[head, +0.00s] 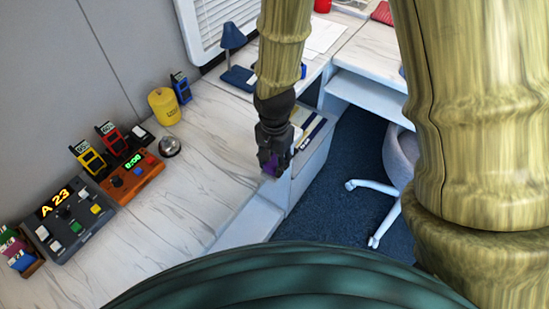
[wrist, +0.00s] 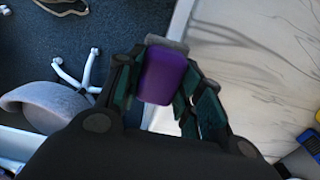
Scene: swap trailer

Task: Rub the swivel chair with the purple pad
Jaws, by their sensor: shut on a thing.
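My gripper (head: 271,160) is shut on the purple pad and holds it in the air by the edge of the marble-topped desk, above the blue floor. The swivel chair (head: 398,160) has a grey seat and white legs. It stands to the right of my gripper, partly hidden behind my arm. In the wrist view the chair (wrist: 55,105) is at the left, apart from the pad.
The marble desk (head: 205,185) runs along the left and back. Open blue floor (head: 325,205) lies between desk and chair.

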